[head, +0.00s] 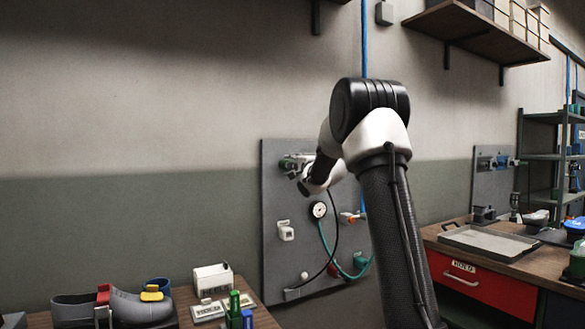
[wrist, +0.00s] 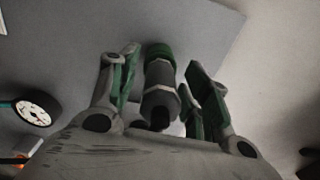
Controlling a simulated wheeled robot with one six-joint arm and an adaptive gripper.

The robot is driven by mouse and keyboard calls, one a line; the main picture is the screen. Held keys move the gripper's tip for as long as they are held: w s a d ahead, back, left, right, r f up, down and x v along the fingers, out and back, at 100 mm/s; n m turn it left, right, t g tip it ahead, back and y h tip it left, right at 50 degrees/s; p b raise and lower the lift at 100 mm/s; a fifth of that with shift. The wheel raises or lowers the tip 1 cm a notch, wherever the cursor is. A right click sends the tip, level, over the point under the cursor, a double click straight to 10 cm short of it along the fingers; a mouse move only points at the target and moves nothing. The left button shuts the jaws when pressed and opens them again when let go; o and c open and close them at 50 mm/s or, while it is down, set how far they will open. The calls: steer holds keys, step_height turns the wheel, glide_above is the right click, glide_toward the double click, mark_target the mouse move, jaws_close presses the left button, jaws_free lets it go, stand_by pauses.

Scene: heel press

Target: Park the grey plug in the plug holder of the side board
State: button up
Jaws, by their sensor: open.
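The grey side board (head: 275,215) hangs on the wall and shows behind my gripper in the wrist view (wrist: 215,25). My gripper (head: 295,163) is at the board's upper left. In the wrist view my gripper (wrist: 162,85) is open, its green-padded fingers on either side of a grey cylindrical plug (wrist: 160,92) with a green ring (wrist: 158,52) at its far end. A gap shows on both sides of the plug. The plug stands at the board; whether it is seated in a holder or a socket I cannot tell. A white fitting (head: 286,231) sits lower left on the board.
A round gauge (head: 318,210) with a teal hose (head: 328,245) is right of my gripper. A black cable (head: 327,262) loops down the board. A red-handled valve (head: 350,217) is further right. Benches (head: 265,318) stand at lower left and right.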

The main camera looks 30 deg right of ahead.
stand_by(0.8)
jaws_close()
steer(key=s, duration=0.6)
stand_by(1.0)
steer(key=shift+s+d, duration=0.1)
steer(key=shift+s, duration=0.05)
step_height(320, 180, down, 28)
steer(key=s, duration=0.1)
steer(key=shift+s, duration=0.35)
stand_by(2.5)
steer(key=shift+w, duration=0.15)
